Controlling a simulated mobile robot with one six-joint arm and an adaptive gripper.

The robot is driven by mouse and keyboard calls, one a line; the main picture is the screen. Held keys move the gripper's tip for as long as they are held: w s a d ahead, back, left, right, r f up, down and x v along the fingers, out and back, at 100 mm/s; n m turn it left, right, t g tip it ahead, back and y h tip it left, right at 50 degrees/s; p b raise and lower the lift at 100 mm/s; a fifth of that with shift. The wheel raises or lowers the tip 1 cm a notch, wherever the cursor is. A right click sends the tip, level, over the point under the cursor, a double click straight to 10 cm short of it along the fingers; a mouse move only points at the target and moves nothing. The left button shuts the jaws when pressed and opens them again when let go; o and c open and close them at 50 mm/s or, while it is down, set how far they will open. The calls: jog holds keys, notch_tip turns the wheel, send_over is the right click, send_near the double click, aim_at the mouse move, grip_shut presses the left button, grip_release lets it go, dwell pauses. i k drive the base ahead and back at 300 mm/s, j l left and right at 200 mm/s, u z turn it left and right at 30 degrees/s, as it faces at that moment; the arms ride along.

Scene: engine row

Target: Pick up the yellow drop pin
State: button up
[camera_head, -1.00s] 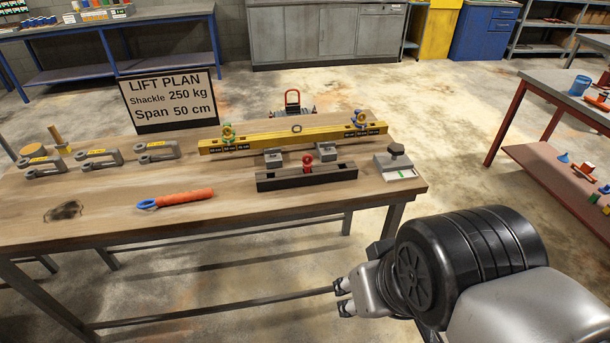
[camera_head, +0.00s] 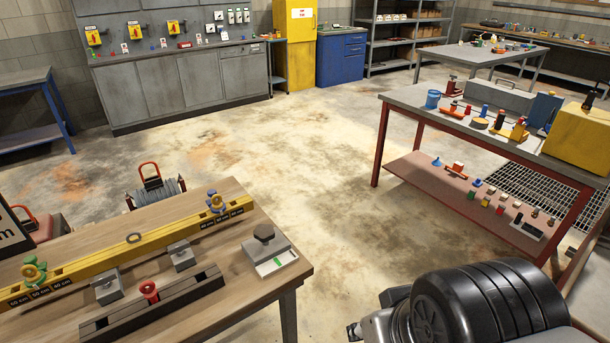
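I cannot make out for certain which thing is the yellow drop pin. Small colored pieces, among them a small yellow piece (camera_head: 486,203), stand on the red bench's lower shelf (camera_head: 408,172). A yellow-orange piece (camera_head: 519,131) is on that bench's top. My gripper (camera_head: 353,331) is at the bottom edge, just right of the wooden table and well apart from the red bench. Only a fingertip shows beside my dark wrist, so its opening is hidden.
The wooden table (camera_head: 225,240) at lower left carries a yellow spreader bar (camera_head: 110,257), a black rail and a small scale-like box (camera_head: 272,262). The red-legged bench (camera_head: 398,98) stands at right. Open floor (camera_head: 330,200) lies between them. Grey cabinets (camera_head: 190,85) line the back.

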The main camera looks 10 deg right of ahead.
aim_at(217, 205)
jog(key=i+l+z, duration=0.3)
jog(key=z, duration=0.2)
jog(key=i+l+z, duration=0.3)
jog(key=z, duration=0.15)
jog(key=i+z, duration=0.5)
jog(key=i+j+u, duration=0.1)
jog(key=i+u, duration=0.15)
jog(key=u, duration=0.15)
jog(key=i+u, duration=0.25)
jog(key=u, duration=0.15)
jog(key=i+l+u, duration=0.1)
jog(key=i+u, duration=0.15)
jog(key=u, duration=0.15)
jog(key=i+l+u, duration=0.2)
jog(key=u, duration=0.2)
jog(key=i+j+u, duration=0.1)
jog(key=u, duration=0.4)
jog(key=i+u, duration=0.25)
jog(key=u, duration=0.2)
jog(key=i+u, duration=0.2)
jog(key=u, duration=0.3)
jog(key=i+u, duration=0.2)
jog(key=u, duration=0.3)
jog(key=i+l+u, duration=0.15)
jog(key=u, duration=0.35)
jog(key=i+l+u, duration=0.15)
jog(key=u, duration=0.2)
jog(key=i+l+u, duration=0.35)
jog(key=k+j, duration=0.05)
jog(key=j, duration=0.05)
